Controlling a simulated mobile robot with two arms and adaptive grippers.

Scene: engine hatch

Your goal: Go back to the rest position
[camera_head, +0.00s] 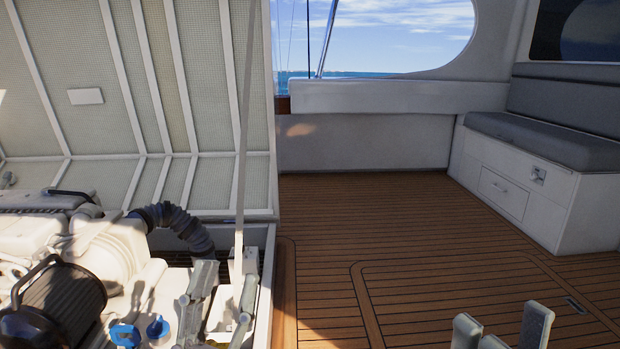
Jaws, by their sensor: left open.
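My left gripper (225,290) is low in the head view, over the right edge of the open engine bay. Its two grey fingers point up and away and stand apart, with no object seen held between them. Whether it touches the parts under it is unclear. My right gripper (502,322) is at the bottom right, above the deck. Its fingers stand apart and look empty; its lower part is cut off by the frame. The raised engine hatch (85,97) stands open at the left, with a pale strut (241,130) beside its right edge.
The engine bay holds a dark cylinder (62,305), a black corrugated hose (178,222) and blue caps (125,335) close to the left gripper. Open teak deck (400,225) fills the middle. A white bench (530,190) with a grey cushion stands at the right.

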